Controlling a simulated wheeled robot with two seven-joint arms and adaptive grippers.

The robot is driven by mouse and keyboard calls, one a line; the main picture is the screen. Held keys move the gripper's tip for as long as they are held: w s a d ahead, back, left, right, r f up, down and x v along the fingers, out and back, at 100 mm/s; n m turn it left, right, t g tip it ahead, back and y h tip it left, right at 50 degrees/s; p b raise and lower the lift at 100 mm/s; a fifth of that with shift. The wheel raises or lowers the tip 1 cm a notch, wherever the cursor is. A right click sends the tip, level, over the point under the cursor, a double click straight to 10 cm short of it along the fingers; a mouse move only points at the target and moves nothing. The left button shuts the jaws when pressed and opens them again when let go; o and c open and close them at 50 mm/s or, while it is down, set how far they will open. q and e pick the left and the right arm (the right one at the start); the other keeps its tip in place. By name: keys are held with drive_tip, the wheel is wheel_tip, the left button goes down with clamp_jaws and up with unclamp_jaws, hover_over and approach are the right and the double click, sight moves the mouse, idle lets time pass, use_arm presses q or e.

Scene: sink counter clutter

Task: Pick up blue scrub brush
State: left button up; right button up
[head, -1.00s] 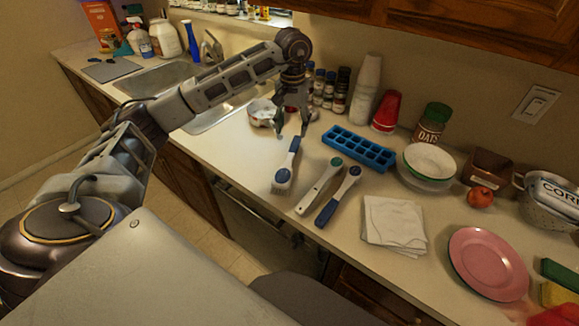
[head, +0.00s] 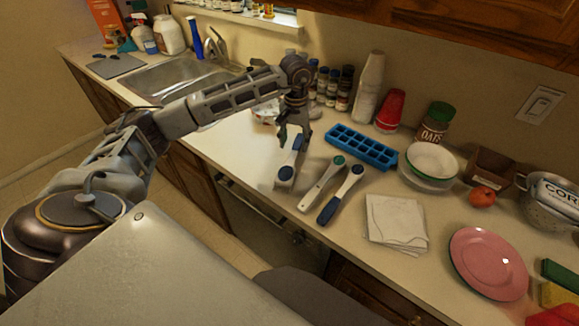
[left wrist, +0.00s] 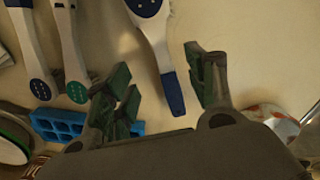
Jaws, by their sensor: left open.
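The blue scrub brush (head: 286,173), white with a blue head top and a blue handle end, lies on the counter left of two other tools. My left gripper (head: 294,138) is open over its handle end, which it partly hides in the head view. In the left wrist view the brush's blue handle end (left wrist: 172,94) lies between the two spread fingers (left wrist: 160,72), closer to the right one. I cannot tell whether either finger touches it. My right gripper is not in view.
A green-dotted white tool (head: 322,184) and a blue-and-white one (head: 341,194) lie just right of the brush. A blue ice tray (head: 361,147), spice bottles (head: 333,86) and a folded cloth (head: 396,221) are nearby. The sink (head: 172,77) is at the left.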

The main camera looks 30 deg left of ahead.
use_arm(q)
drive_tip(key=shift+f, duration=0.95)
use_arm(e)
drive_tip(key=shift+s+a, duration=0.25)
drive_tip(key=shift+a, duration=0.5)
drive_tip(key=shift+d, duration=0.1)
